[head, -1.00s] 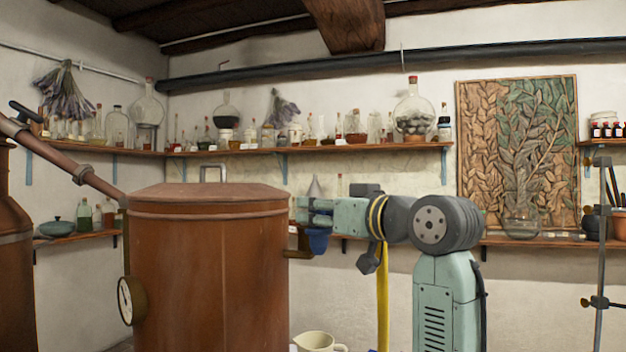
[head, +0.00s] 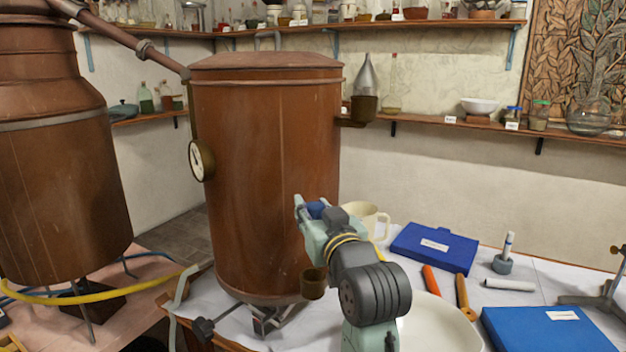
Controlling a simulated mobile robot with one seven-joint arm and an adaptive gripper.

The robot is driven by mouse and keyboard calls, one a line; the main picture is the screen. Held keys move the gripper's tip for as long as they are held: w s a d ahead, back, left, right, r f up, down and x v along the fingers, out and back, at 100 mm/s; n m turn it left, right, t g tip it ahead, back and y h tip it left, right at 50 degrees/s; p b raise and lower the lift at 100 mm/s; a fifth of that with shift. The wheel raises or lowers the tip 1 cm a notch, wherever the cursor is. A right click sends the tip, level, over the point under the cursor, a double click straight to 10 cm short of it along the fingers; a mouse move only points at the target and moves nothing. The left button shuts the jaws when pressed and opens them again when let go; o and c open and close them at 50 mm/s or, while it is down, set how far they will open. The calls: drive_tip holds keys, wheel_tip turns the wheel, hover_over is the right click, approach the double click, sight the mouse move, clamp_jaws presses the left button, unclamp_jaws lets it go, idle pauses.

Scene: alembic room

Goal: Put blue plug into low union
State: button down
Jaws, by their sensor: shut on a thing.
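The blue plug (head: 315,210) is between the fingers of my gripper (head: 312,209), which is shut on it. The plug is partly hidden by the fingers. The low union (head: 313,284) is a brown cup-shaped fitting low on the right front of the big copper vessel (head: 255,170). My gripper holds the plug in front of the vessel's lower right side, above the low union in the picture and apart from it. A similar upper union (head: 364,108) stands out from the vessel's right side higher up, with no blue in it.
A cream jug (head: 368,217) stands behind my gripper. A white basin (head: 438,322), blue cases (head: 434,247) and tools with orange handles (head: 431,280) lie on the table to the right. A yellow hose (head: 95,294) runs at lower left. A black-knobbed valve (head: 203,328) sits under the vessel.

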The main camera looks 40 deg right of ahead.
drive_tip(key=shift+s+a+f, duration=0.1)
drive_tip(key=shift+a+f, duration=0.15)
drive_tip(key=shift+f, duration=0.25)
drive_tip(key=shift+f+b, duration=2.15)
drive_tip(key=shift+f, duration=0.15)
drive_tip(key=shift+f+b, duration=1.45)
drive_tip(key=shift+f, duration=0.9)
idle(2.8)
